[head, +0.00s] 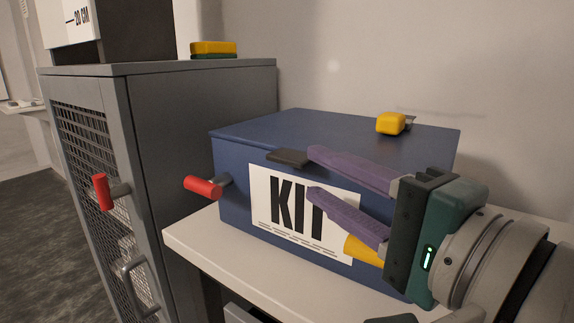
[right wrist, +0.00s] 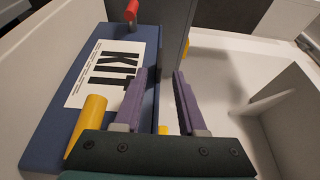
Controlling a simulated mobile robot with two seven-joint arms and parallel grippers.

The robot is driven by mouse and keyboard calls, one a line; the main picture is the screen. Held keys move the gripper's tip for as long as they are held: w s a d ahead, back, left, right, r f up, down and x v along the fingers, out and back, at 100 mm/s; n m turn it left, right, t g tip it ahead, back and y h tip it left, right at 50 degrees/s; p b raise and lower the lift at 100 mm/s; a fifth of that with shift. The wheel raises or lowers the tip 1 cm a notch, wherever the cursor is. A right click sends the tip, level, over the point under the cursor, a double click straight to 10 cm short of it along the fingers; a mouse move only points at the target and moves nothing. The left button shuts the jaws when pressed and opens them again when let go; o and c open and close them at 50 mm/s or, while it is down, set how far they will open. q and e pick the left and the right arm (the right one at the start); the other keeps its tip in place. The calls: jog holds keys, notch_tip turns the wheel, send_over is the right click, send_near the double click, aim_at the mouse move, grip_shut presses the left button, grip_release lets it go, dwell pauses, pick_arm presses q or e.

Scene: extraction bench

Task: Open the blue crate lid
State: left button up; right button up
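The blue crate (head: 235,205) stands on a pale bench, with a white KIT label (head: 265,195) on its front. Its blue lid (head: 330,128) lies flat and shut on top. A dark tab (head: 289,158) sticks out from the lid's front edge. My right gripper (head: 312,172) has its purple fingers apart with nothing between them. It is in front of the crate, its fingertips close to the right of the tab, contact unclear. In the right wrist view the open fingers (right wrist: 161,75) lie beside the crate's front (right wrist: 68,120); the tab cannot be made out there. My left gripper is not in view.
A yellow block (head: 391,123) is at the lid's back right. A grey mesh cabinet (head: 175,120) with a red handle (head: 101,192) stands left. The bench (head: 200,238) is narrow in front.

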aim_at(302, 167)
jog(key=x, duration=0.7)
jog(key=shift+w+b, duration=0.15)
jog(key=shift+b, duration=0.2)
grip_shut()
dwell(1.0)
